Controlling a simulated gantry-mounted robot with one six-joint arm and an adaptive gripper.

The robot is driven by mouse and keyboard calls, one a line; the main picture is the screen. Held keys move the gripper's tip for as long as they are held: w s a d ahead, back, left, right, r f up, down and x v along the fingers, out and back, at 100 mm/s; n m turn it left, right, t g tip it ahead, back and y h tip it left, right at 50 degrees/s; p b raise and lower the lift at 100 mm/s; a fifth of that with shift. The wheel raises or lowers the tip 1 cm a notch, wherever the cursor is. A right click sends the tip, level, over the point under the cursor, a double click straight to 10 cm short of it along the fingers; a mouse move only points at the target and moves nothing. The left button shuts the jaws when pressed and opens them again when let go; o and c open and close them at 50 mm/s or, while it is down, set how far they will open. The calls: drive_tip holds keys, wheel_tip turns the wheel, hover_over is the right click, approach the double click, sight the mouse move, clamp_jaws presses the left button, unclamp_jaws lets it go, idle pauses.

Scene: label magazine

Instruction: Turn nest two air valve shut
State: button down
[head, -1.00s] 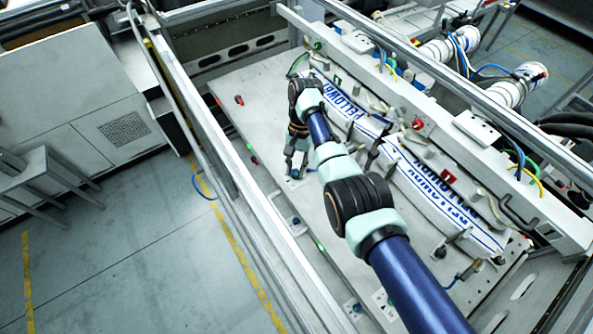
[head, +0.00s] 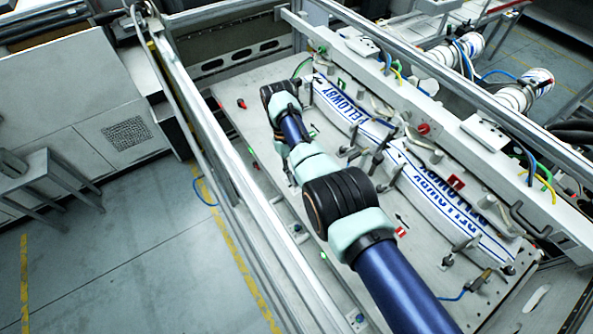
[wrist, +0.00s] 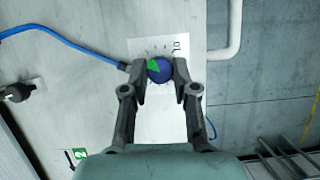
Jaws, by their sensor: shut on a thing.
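In the wrist view a round blue valve knob (wrist: 160,70) with a green wedge on its face sits on a white label plate (wrist: 165,125) with tick marks around it. My gripper (wrist: 161,74) is shut on the knob, one finger on each side. A blue air hose (wrist: 75,45) runs to the valve from the left. A small green tag (wrist: 80,154), which seems to read 2, is at the lower left. In the head view my own arm hides the gripper and the held knob.
A black knob (wrist: 18,92) stands left of the valve. A white pipe (wrist: 232,35) is on the right. In the head view, printed label strips (head: 350,105) (head: 450,205) lie right of my arm among clamps. A metal rail (head: 255,215) runs along the left.

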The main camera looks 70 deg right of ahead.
drive_tip(key=shift+n, duration=0.4)
drive_tip(key=c, duration=0.9)
unclamp_jaws()
